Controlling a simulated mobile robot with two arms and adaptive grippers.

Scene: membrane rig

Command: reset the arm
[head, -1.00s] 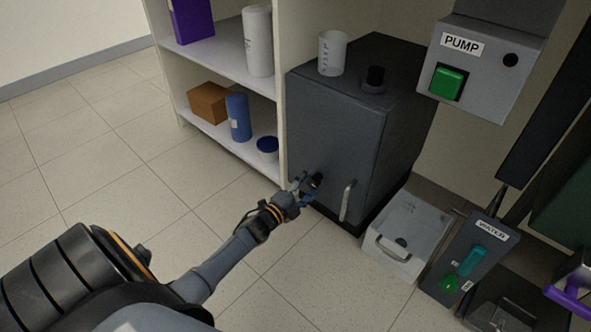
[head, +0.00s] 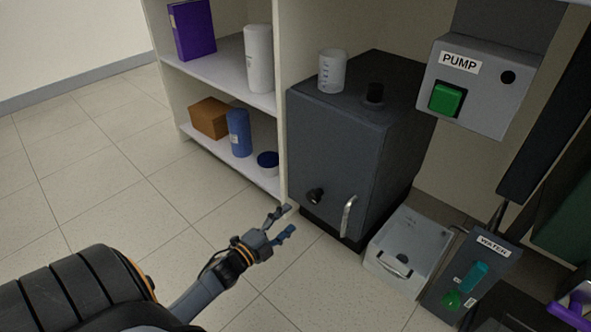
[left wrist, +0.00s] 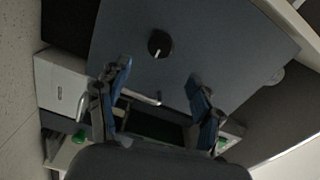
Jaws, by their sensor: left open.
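My left gripper (head: 279,224) is open and empty, over the floor in front of the dark grey cabinet (head: 335,140). In the left wrist view its two blue-tipped fingers (left wrist: 160,82) are spread apart with the cabinet front beyond them. A black knob (head: 315,196) sits low on the cabinet front, apart from the fingers. It also shows in the left wrist view (left wrist: 160,43), beyond the fingertips. A metal handle (head: 348,215) is to the right of the knob. My right gripper is not clearly in view.
A shelf (head: 215,72) with a purple box, bottles and a brown box stands left of the cabinet. A beaker (head: 332,71) stands on the cabinet. Floor at left is clear.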

